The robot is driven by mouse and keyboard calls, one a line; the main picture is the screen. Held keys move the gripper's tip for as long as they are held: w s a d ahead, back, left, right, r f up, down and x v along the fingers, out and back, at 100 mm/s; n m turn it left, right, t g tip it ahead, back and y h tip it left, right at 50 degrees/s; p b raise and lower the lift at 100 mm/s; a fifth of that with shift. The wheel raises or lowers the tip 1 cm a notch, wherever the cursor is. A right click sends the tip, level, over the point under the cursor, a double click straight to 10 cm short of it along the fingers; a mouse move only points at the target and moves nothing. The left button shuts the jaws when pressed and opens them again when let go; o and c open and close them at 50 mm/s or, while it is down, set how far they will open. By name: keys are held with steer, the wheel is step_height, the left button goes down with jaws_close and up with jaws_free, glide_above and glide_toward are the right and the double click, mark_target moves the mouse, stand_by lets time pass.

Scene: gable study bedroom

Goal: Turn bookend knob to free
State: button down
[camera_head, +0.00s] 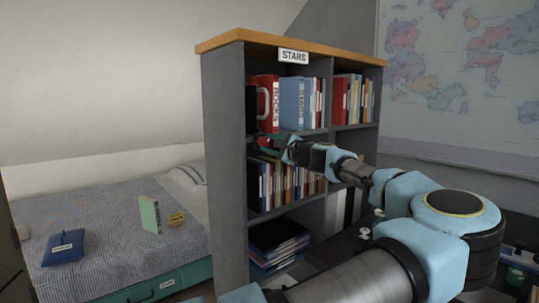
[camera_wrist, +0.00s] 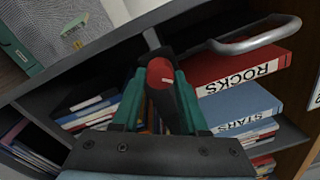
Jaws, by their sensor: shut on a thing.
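The bookend knob (camera_wrist: 160,72) is a red round cap with a pale mark, on a dark stem. In the wrist view it sits between the two green fingers of my gripper (camera_wrist: 158,98), which is shut on it. In the head view my gripper (camera_head: 279,146) reaches the front of the bookcase just below the upper left compartment, with a bit of red at its tip. A grey metal loop (camera_wrist: 258,40) stands beside the knob, in front of the red ROCKS book (camera_wrist: 240,72). The rest of the bookend is mostly hidden.
The blue STARS book (camera_wrist: 240,107) stands next to ROCKS. The grey bookcase (camera_head: 224,160) has a wooden top and several filled compartments.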

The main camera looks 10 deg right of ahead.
steer(key=n+b, duration=0.4)
steer(key=shift+f+n, duration=0.25)
steer(key=shift+n, duration=0.15)
steer(key=shift+r+n+b, duration=0.1)
steer(key=shift+n+b, duration=1.45)
steer(key=shift+n, duration=0.05)
steer(key=shift+r+n, duration=0.1)
steer(key=shift+n, duration=0.2)
steer(key=shift+c, duration=2.2)
jaws_free()
steer(key=shift+s+d, duration=0.1)
steer(key=v, duration=1)
steer(key=shift+s+d+b, duration=0.2)
steer(key=shift+s+b, duration=0.05)
steer(key=shift+b, duration=0.2)
